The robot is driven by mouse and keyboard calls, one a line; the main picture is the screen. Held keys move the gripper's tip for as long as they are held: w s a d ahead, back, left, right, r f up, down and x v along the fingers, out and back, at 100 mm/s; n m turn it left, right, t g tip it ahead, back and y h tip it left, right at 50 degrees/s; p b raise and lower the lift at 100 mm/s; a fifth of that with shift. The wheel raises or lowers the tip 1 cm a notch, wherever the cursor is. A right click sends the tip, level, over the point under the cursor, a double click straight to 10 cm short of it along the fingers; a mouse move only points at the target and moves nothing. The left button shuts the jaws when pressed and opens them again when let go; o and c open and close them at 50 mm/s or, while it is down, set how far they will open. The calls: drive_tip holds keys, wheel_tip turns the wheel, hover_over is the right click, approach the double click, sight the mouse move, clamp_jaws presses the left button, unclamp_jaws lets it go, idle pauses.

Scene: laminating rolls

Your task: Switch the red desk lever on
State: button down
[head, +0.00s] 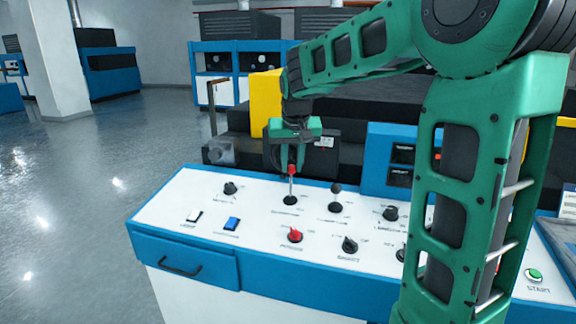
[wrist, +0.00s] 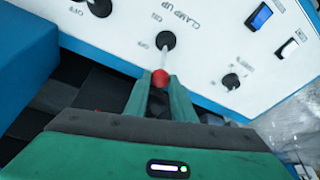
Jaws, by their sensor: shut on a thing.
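The red desk lever has a red ball knob (head: 291,169) on a thin metal shaft that rises from a round black base on the white panel. In the wrist view the red knob (wrist: 160,78) sits between the fingertips, and its shaft runs up to the black base beside the printed words ON, OFF and CLAMP UP. My gripper (head: 291,164) comes down from above and is shut on the knob. It also shows in the wrist view (wrist: 160,84). The fingers partly hide the knob in the head view. I cannot tell the lever's exact setting.
A black-knobbed lever (head: 336,189) stands close to the right. A dark machine (head: 370,105) stands behind.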

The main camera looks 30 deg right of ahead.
drive_tip(key=shift+s+a+t+h, duration=0.6)
drive_tip(key=shift+s+a, duration=0.05)
drive_tip(key=shift+a, duration=0.15)
drive_tip(key=s+a+f+t+h, duration=0.1)
drive_tip(key=s+a+f+t, duration=0.1)
drive_tip(key=s+a, duration=0.2)
drive_tip(key=shift+f+n+h, duration=0.3)
drive_tip(key=shift+h, duration=0.1)
drive_tip(key=c, duration=1.5)
unclamp_jaws()
drive_tip(key=shift+r, duration=0.1)
drive_tip(key=shift+d, duration=0.1)
drive_tip(key=shift+r, duration=0.15)
